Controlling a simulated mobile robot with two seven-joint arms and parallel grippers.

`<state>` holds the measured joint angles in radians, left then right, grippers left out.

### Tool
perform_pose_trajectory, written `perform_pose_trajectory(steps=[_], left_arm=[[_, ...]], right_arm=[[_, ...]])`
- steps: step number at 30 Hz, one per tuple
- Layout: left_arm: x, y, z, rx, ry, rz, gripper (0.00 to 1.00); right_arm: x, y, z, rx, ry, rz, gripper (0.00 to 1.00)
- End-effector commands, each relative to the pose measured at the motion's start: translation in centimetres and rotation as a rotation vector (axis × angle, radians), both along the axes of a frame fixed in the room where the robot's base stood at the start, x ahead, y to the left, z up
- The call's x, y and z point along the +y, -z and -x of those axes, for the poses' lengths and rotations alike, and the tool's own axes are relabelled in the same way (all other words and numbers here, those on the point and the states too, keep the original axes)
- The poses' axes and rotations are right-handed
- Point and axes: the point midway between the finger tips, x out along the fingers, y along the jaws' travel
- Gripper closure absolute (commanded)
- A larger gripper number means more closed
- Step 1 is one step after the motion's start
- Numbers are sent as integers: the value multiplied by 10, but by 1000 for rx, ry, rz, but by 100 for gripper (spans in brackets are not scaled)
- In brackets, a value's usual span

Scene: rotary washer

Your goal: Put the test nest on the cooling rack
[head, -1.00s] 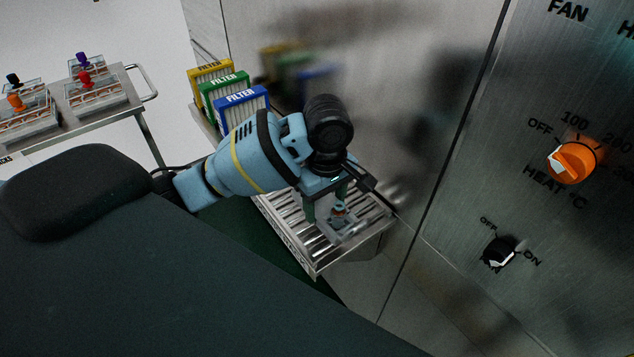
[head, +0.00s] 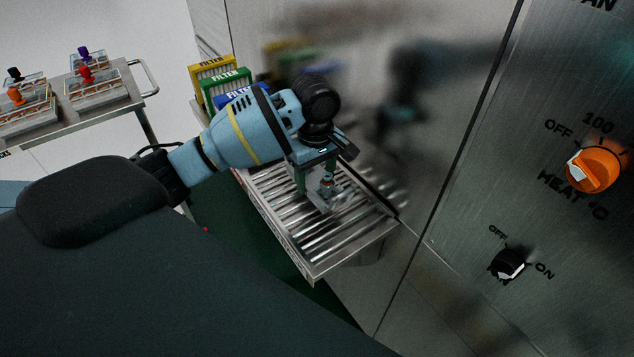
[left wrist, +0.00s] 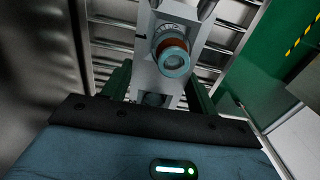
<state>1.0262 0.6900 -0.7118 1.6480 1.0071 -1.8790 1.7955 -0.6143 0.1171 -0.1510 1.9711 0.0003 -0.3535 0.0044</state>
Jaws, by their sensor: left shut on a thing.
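The test nest (head: 327,196) is a small grey block with a round fitting on top, orange and teal in the left wrist view (left wrist: 172,58). My left gripper (head: 317,186) is shut on it, with its green fingers at both sides of the block. The nest is over the cooling rack (head: 312,256), a slatted metal shelf against the steel machine wall. My right gripper is not in view.
Yellow, green and blue filter boxes (head: 212,68) stand just behind the rack, close to my left arm. The steel panel with an orange heat knob (head: 594,170) and a black switch (head: 508,264) is at the right. A cart (head: 130,103) with several knobbed trays stands at the far left. The rack's near bars are clear.

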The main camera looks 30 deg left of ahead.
Motion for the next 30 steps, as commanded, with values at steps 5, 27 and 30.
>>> perform_pose_trajectory(steps=[5, 27, 30], left_arm=[[0, 23, 0, 2, -1, 0, 69], [0, 28, 0, -1, 0, 1, 20], [0, 28, 0, 0, 0, 1, 20]], right_arm=[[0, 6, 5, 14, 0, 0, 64], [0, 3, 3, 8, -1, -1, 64], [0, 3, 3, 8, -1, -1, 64]])
